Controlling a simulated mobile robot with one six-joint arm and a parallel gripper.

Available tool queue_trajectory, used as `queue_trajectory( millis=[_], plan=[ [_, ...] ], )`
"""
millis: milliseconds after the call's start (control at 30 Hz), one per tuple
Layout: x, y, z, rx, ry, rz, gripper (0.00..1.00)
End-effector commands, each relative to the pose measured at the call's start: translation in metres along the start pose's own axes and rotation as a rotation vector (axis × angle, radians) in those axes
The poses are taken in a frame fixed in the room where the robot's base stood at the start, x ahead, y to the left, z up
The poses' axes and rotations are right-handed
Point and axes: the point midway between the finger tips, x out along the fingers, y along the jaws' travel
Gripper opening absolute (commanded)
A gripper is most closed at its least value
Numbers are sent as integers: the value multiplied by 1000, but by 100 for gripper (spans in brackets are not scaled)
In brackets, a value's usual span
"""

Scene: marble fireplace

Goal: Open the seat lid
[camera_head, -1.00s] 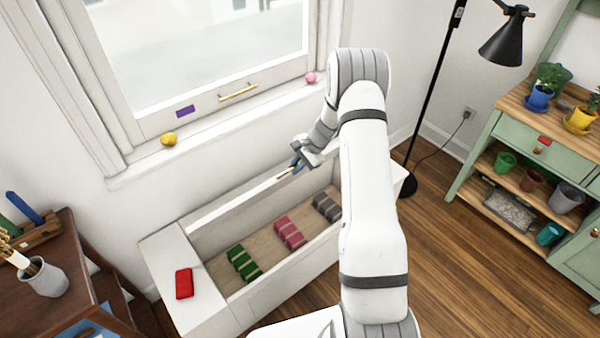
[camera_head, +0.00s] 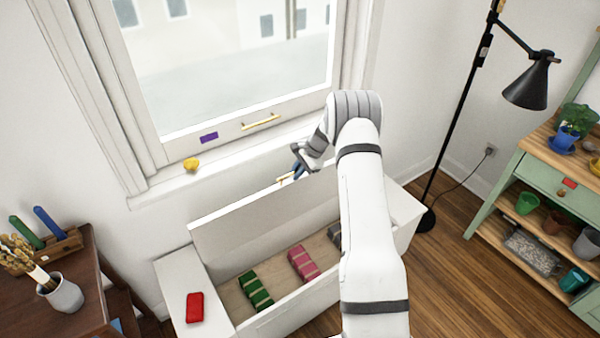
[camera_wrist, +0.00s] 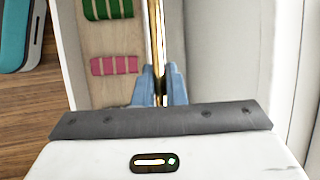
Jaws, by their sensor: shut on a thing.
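The white seat lid (camera_head: 255,212) stands raised at the back of the bench, under the window, with its underside toward me. The white bench box (camera_head: 280,328) below it is open at the top. My gripper (camera_head: 298,172) is at the lid's upper edge. It is shut on the brass lid handle (camera_head: 285,179), which also shows in the wrist view (camera_wrist: 154,35) as a long bar between the blue fingertips of my gripper (camera_wrist: 160,88). My arm hides the right part of the lid and box.
Green (camera_head: 255,288), pink (camera_head: 303,263) and grey (camera_head: 335,234) bundles lie inside the box. A red item (camera_head: 195,307) rests on the bench's left end. The windowsill with a yellow object (camera_head: 191,164) is close behind the lid. A black lamp (camera_head: 527,85) stands right.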

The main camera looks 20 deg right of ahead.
Motion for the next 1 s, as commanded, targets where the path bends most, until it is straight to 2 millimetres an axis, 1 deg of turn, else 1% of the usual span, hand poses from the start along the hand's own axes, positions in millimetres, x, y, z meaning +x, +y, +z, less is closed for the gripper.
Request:
queue_trajectory(
  millis=[33,167,200,433,667,733,867,1000],
  plan=[
    [3,1,2,-1,-4,4,0],
    [3,1,2,0,-4,4,0],
    [3,1,2,0,-4,4,13],
    [2,1,0,0,-2,2,32],
    [0,0,0,0,0,0,32],
    [-4,0,-1,0,0,-1,32],
    [-21,-1,-2,0,2,-3,32],
    [-46,-1,-2,0,1,-3,32]
  ],
)
